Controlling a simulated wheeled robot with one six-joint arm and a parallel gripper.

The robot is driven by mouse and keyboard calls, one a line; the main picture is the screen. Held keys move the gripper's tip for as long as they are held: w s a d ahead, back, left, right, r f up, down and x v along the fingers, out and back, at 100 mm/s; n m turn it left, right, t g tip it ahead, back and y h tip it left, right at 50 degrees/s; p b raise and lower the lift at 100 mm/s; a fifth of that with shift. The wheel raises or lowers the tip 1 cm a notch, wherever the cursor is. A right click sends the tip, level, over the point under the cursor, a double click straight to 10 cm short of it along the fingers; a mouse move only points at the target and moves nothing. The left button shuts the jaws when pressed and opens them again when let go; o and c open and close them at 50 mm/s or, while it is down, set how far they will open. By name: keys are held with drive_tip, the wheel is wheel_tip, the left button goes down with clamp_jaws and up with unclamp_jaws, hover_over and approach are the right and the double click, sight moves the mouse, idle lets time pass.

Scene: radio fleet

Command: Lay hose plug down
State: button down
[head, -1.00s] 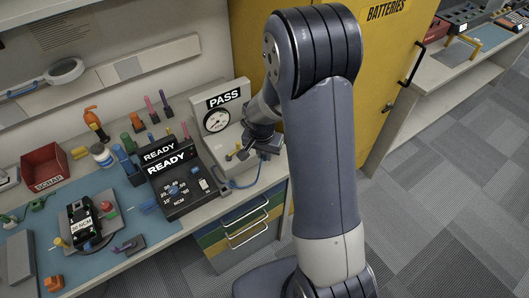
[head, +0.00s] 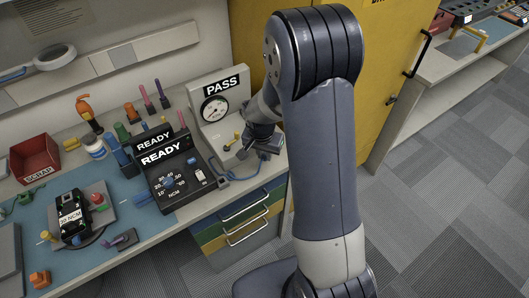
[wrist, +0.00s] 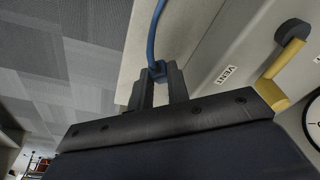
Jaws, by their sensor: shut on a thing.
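My gripper (wrist: 157,90) is shut on the blue hose plug (wrist: 157,71). In the wrist view the plug sits between the two dark fingers and its blue hose (wrist: 157,25) runs up out of the picture. In the head view my gripper (head: 262,152) is at the right front of the tester with the PASS sign (head: 221,87), above the bench's edge. The blue hose (head: 236,178) curves below it over the bench. The plug itself is hidden there by my gripper.
A yellow lever (wrist: 285,68) and the VENT label (wrist: 225,75) are close to my gripper's right in the wrist view. The black READY box (head: 178,185) stands left of the tester. Drawers (head: 240,225) are under the bench, and a yellow cabinet (head: 385,60) stands behind my arm.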

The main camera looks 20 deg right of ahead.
drive_tip(key=shift+f+b, duration=0.5)
drive_tip(key=shift+f, duration=0.4)
drive_tip(key=c, duration=1.3)
unclamp_jaws()
drive_tip(key=shift+r, duration=0.15)
drive_tip(key=r, duration=0.3)
drive_tip(key=s+r, duration=0.1)
drive_tip(key=r, duration=0.3)
drive_tip(key=a+r, duration=0.1)
drive_tip(key=r, duration=0.2)
drive_tip(key=shift+s+r, duration=0.2)
drive_tip(key=shift+r, duration=0.05)
